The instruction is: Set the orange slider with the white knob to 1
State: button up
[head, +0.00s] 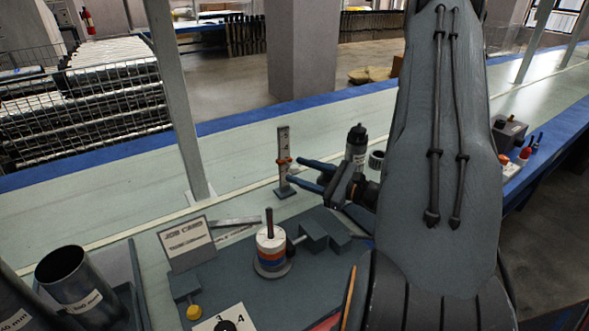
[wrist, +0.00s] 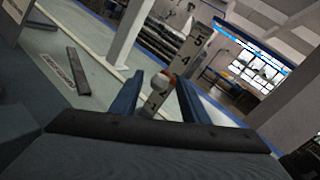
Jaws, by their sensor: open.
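An upright grey post with a number scale (head: 283,143) stands on a small base on the pale table. The orange slider (head: 285,160) sits partway up it. In the wrist view the post (wrist: 192,50) looks tilted, with 4 above the slider and what look like 2 and 1 below. My gripper (head: 296,171) has blue fingers, open, pointing at the post at about the slider's height. I cannot tell whether they touch the knob.
A dark bottle (head: 356,146) stands just behind my gripper. A peg with stacked rings (head: 271,246), a job card (head: 187,242) and grey blocks are in front. A metal cylinder (head: 68,276) is at left. A flat bar (head: 236,222) lies near the card. Table left of the post is clear.

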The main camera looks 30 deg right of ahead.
jog(key=shift+x, duration=1.25)
grip_shut()
jog(key=shift+s+a+f+b, duration=0.1)
jog(key=shift+f+b, duration=0.5)
jog(key=shift+f, duration=0.5)
jog(key=shift+a+f+b, duration=0.1)
jog(key=shift+f+b, duration=0.5)
jog(key=shift+f, duration=0.5)
grip_release()
jog(key=shift+a+r, duration=0.1)
jog(key=shift+d, duration=0.25)
